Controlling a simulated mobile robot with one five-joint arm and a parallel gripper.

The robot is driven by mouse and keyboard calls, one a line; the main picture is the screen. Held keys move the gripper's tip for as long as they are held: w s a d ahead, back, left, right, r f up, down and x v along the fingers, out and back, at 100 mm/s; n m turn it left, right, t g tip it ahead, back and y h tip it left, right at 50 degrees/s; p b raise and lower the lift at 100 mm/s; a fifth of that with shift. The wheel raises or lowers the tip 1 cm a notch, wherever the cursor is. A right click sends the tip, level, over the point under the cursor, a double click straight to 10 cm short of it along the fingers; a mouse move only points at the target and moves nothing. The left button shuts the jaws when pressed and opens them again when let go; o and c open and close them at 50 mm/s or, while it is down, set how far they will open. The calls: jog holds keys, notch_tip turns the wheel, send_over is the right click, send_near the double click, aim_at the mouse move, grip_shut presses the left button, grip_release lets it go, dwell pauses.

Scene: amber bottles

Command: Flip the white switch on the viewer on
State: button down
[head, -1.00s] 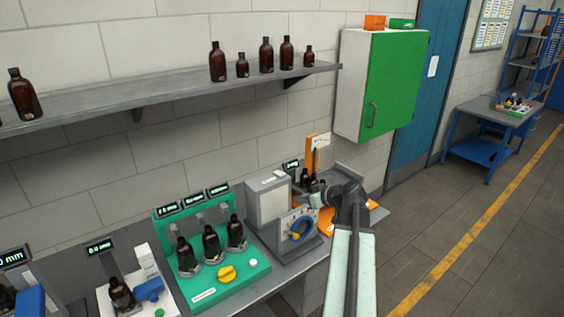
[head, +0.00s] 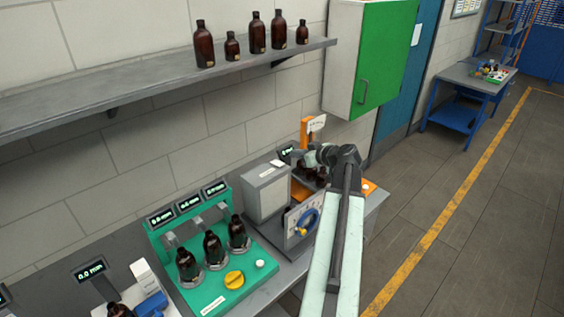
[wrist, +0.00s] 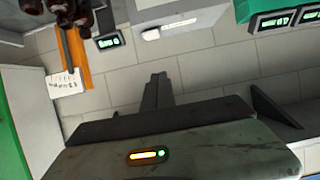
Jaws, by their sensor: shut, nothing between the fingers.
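A grey box-shaped device (head: 267,193) with a pale side stands on the bench, left of my arm; I take it to be the viewer. A small white piece (head: 277,163) sits on its top edge. The wrist view shows the box (wrist: 205,16) at the top with a white oblong piece (wrist: 168,29), possibly the switch; its position cannot be read. My gripper (head: 306,157) is just right of the box's top, partly hidden by my own arm. In the wrist view its fingers (wrist: 157,90) are together and empty, apart from the white piece, with wall behind.
A grey unit with a blue dial (head: 307,222) stands in front of the box. A green stand (head: 215,288) with brown bottles is at left. The shelf (head: 150,86) and green cabinet (head: 385,55) hang above.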

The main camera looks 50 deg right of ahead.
jog(key=b, duration=0.5)
send_over(277, 163)
jog(key=s, duration=0.2)
jog(key=f, duration=0.4)
jog(key=shift+s+f, duration=0.2)
jog(key=shift+f, duration=0.15)
jog(key=f+b, duration=0.1)
jog(key=s+f+b, duration=0.1)
jog(key=shift+f, duration=0.4)
jog(key=shift+a+f+b, duration=0.1)
jog(key=shift+f+b, duration=0.25)
jog(key=shift+b, duration=0.15)
jog(key=shift+s, duration=0.1)
jog(key=shift+s+f+b, duration=0.15)
jog(key=shift+f+b, duration=0.25)
jog(key=shift+b, duration=0.05)
jog(key=shift+r+p, duration=0.95)
